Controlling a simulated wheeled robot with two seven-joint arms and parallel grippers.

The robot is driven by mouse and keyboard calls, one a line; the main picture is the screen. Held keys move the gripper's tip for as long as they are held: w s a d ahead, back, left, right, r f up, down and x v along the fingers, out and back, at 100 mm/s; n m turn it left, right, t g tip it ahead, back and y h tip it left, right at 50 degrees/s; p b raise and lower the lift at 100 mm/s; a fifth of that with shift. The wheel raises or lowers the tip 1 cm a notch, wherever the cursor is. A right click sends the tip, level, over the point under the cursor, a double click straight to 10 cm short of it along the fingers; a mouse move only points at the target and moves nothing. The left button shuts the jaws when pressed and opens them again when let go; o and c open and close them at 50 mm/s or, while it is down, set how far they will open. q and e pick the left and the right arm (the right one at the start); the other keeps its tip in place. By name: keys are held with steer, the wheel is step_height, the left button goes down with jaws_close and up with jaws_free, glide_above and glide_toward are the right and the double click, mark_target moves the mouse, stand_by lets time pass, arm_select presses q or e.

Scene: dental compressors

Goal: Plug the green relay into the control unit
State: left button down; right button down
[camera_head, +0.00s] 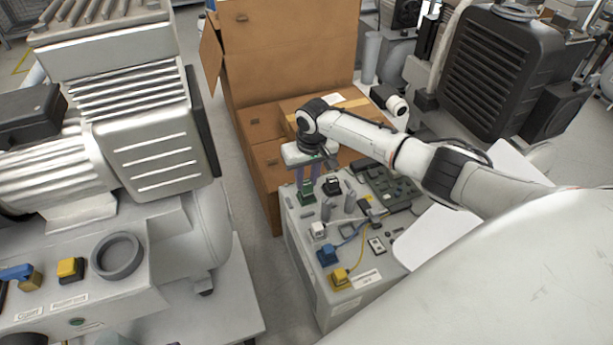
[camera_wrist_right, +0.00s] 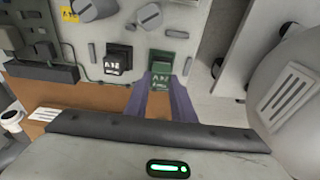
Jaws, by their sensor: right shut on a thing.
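The green relay (camera_head: 306,196) is between the purple fingertips of my right gripper (camera_head: 307,184), at the far left corner of the control unit's top. The control unit (camera_head: 318,262) is a grey box with a panel of parts on top. In the right wrist view the green relay (camera_wrist_right: 161,64) sits at the ends of the two fingers (camera_wrist_right: 161,78), with a white label facing the camera. My right gripper is shut on it. The relay's underside is hidden, so I cannot tell whether it is seated or just above the panel. My left gripper is not in view.
A black relay (camera_head: 332,186) stands close beside the green one; it also shows in the wrist view (camera_wrist_right: 118,59). Blue (camera_head: 327,254) and yellow (camera_head: 340,278) plugs with cables lie nearer. Cardboard boxes (camera_head: 285,60) stand behind. A large compressor (camera_head: 150,130) stands at left.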

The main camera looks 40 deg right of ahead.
steer(key=shift+p, duration=0.35)
stand_by(0.4)
steer(key=shift+f, duration=0.5)
stand_by(0.4)
steer(key=shift+f, duration=0.45)
stand_by(0.3)
steer(key=c, duration=1.1)
jaws_free()
